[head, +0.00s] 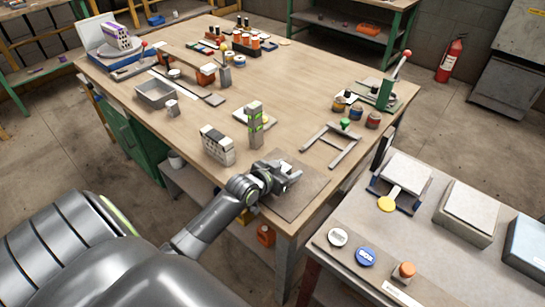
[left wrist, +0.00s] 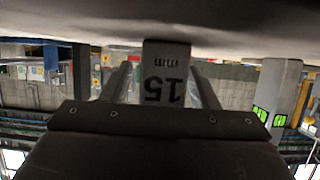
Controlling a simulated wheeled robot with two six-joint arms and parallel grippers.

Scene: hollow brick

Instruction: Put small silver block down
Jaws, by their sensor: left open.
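The small silver block (left wrist: 165,72) is marked "15 mm", upside down in the left wrist view. It stands between the fingers of my left gripper (head: 288,172), its end against the pale surface at the top of that picture. The fingers (left wrist: 160,85) are open, with a gap on each side of the block. In the head view the gripper is low over a brown mat (head: 300,198) at the table's near edge, and mostly hides the block. My right gripper is not in view.
A tall grey block with green marks (head: 255,120) and a hollow grey brick (head: 217,145) stand left of the gripper. A grey metal frame (head: 333,145) lies to the right. The wooden table's middle (head: 300,90) is clear.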

